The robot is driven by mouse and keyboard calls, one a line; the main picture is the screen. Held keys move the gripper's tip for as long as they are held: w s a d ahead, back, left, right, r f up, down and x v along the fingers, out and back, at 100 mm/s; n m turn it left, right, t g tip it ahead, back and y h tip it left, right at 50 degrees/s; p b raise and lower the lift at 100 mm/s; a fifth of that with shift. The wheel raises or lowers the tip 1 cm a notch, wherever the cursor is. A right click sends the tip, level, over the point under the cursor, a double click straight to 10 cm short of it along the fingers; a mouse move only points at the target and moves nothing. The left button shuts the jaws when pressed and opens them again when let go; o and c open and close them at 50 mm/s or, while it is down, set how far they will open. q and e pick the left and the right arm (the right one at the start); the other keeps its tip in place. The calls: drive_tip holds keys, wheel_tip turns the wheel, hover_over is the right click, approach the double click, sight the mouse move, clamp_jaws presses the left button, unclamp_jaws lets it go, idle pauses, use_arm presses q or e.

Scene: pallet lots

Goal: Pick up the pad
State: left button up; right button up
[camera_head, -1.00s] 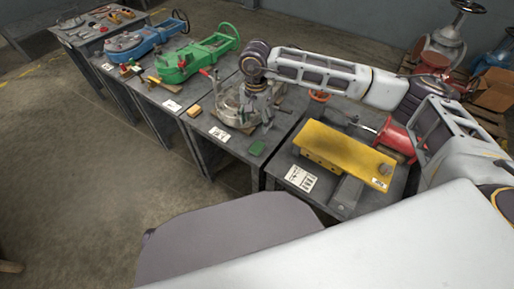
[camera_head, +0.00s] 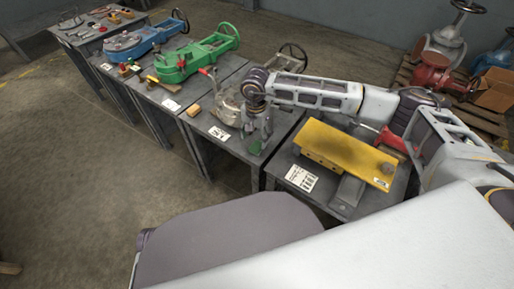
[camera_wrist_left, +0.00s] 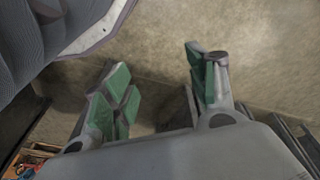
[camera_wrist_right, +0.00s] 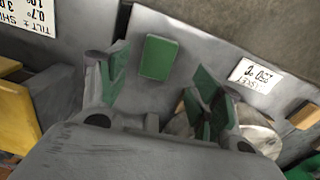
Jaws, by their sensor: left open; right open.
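A small green pad (camera_wrist_right: 158,57) lies flat on the grey table, near its front edge, in the right wrist view. My right gripper (camera_wrist_right: 161,80) is open above the table, with the pad lying ahead between the lines of its green-tipped fingers. The pad is not between the fingertips in a grip. In the head view my right gripper (camera_head: 257,140) points down over the pad's place and mostly hides it. My left gripper (camera_wrist_left: 160,68) is open and empty, with bare floor beyond it; it is not seen in the head view.
A yellow plate-like fixture (camera_head: 345,152) stands on the table to the right. An orange-tan block (camera_head: 193,111) and a white label (camera_head: 219,133) lie left of the gripper. A grey valve with a handwheel (camera_head: 293,58) stands behind. Green (camera_head: 190,60) and blue valves are farther left.

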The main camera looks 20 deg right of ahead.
sight(256, 147)
use_arm(q)
drive_tip(key=shift+s+f, duration=0.2)
use_arm(e)
drive_tip(key=shift+s+f, duration=0.1)
drive_tip(key=shift+f, duration=0.45)
wheel_tip(256, 147, down, 3)
drive_tip(key=shift+s+r+b, duration=0.1)
drive_tip(key=shift+s+b, duration=0.05)
drive_tip(key=shift+b, duration=0.3)
drive_tip(key=shift+f, duration=0.65)
use_arm(q)
drive_tip(key=shift+w+d+r, duration=0.1)
drive_tip(key=shift+w+r, duration=0.1)
drive_tip(key=shift+r, duration=0.25)
drive_tip(key=shift+w+d+r, duration=0.1)
drive_tip(key=shift+w+r, duration=0.05)
drive_tip(key=shift+r, duration=0.3)
drive_tip(key=shift+f, duration=0.1)
use_arm(e)
drive_tip(key=c, duration=0.9)
